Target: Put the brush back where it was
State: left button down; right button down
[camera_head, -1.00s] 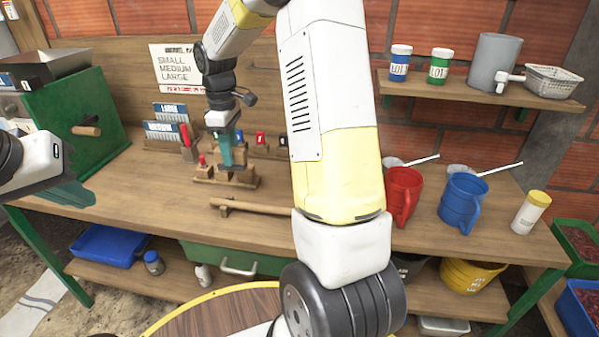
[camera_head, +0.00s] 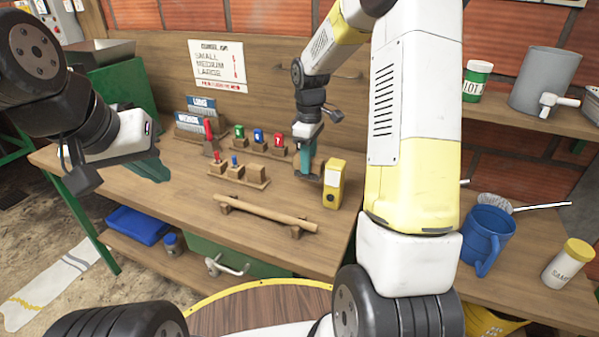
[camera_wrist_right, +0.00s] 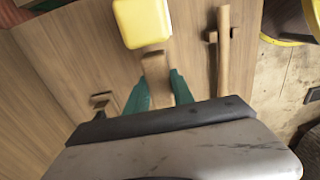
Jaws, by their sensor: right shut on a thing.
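My right gripper (camera_head: 307,168) is low over the bench, left of a yellow box (camera_head: 333,184). In the right wrist view its teal fingers (camera_wrist_right: 158,88) are on either side of a small brown wooden piece (camera_wrist_right: 155,70). This piece may be the brush; I see no bristles, and its lower part is hidden. The yellow box (camera_wrist_right: 142,22) is just beyond it. My left gripper (camera_head: 150,168) is over the bench's left part, away from the other objects; its finger gap is unclear.
A wooden dowel (camera_head: 266,212) lies on two supports at the front. Behind it stand a small wooden rack (camera_head: 239,176) and coloured stamps (camera_head: 258,140). A blue mug (camera_head: 474,238) and a white shaker (camera_head: 568,264) are at right. The bench's front left is clear.

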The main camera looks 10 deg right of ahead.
jog(key=shift+f, duration=4)
jog(key=shift+f, duration=0.2)
jog(key=c, duration=1.1)
grip_release()
